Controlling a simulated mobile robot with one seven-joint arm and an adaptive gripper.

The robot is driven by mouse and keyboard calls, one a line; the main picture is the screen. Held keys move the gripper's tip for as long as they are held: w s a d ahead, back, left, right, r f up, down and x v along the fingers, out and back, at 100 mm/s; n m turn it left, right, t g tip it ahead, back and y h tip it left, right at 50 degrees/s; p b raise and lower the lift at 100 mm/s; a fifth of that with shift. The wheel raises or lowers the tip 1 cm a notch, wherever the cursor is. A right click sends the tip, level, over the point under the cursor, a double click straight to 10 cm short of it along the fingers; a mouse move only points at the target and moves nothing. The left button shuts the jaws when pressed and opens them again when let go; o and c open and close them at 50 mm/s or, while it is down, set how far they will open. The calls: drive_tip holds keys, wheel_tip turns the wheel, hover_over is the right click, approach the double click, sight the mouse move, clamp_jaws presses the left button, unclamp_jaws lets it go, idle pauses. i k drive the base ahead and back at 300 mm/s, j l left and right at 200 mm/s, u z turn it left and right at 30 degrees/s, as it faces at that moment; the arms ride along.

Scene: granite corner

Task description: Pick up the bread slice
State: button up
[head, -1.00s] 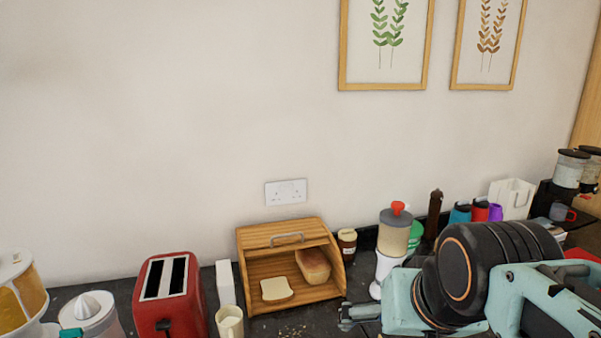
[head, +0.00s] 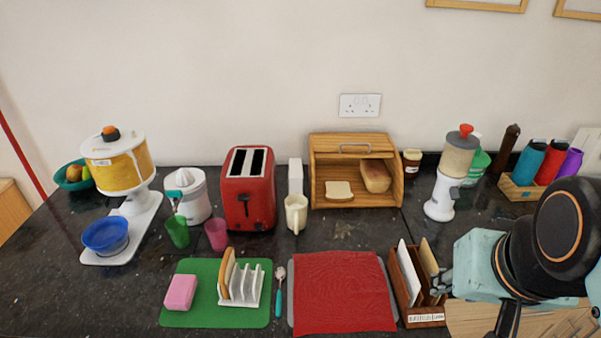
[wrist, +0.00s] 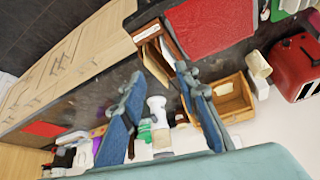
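A pale bread slice (head: 339,190) with a thin crust lies flat on the floor of the open wooden bread bin (head: 357,145), at its left. A brown loaf (head: 375,177) sits to its right in the bin. Another browned slice (head: 226,270) stands in the white toast rack (head: 248,290). My gripper (wrist: 158,78) is open and empty in the wrist view, its two blue fingers well apart. In the head view, only part of the gripper (head: 440,282) shows, at the lower right, in front of the bin and apart from it.
A red toaster (head: 249,190) and cream mug (head: 296,213) stand left of the bin; a white blender (head: 447,188) stands right. A red cloth (head: 340,292) and a wooden holder (head: 418,312) lie in front. Crumbs dot the clear counter before the bin.

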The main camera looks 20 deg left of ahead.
sight(228, 261)
drive_tip(key=k+u, duration=0.15)
drive_tip(key=u, duration=1.4)
drive_tip(key=z, duration=0.45)
drive_tip(key=j+z, duration=0.15)
drive_tip(key=z, duration=0.25)
drive_tip(key=j+z, duration=0.1)
drive_tip(key=z, duration=0.35)
drive_tip(key=j+z, duration=0.65)
drive_tip(key=k+j+z, duration=0.1)
drive_tip(key=j, duration=0.3)
drive_tip(key=k+j+z, duration=0.1)
drive_tip(key=j, duration=0.3)
drive_tip(key=k+l, duration=0.25)
